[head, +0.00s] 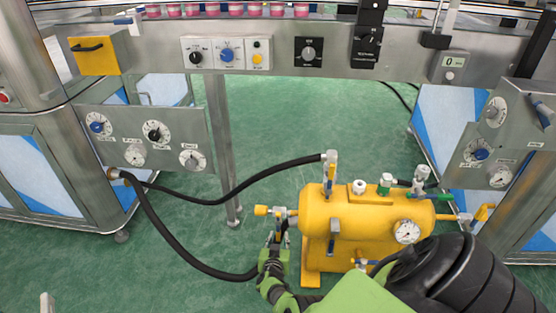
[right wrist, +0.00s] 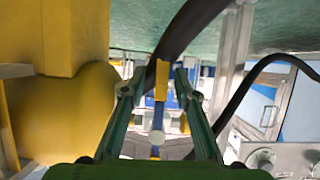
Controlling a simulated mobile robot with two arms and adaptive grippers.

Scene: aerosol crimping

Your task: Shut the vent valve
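A yellow tank (head: 345,210) stands on the green floor, with small valves on top and at both ends. A valve (head: 279,212) with a yellow end piece (head: 261,210) sits at its left end. My right gripper (head: 277,236) is just below this valve. The right wrist view shows my gripper (right wrist: 156,82) open, with a narrow yellow and blue part (right wrist: 162,80) between its fingers and gaps on both sides. I cannot tell which valve is the vent valve, as no label is readable. My left gripper is not in view.
A black hose (head: 240,186) runs from the left cabinet to the tank's upper valve (head: 331,170); another hose (head: 180,245) loops low toward my gripper. A pressure gauge (head: 407,232) is at the tank's right. Panels with dials (head: 153,138) stand left and right. Open floor (head: 280,120) lies behind.

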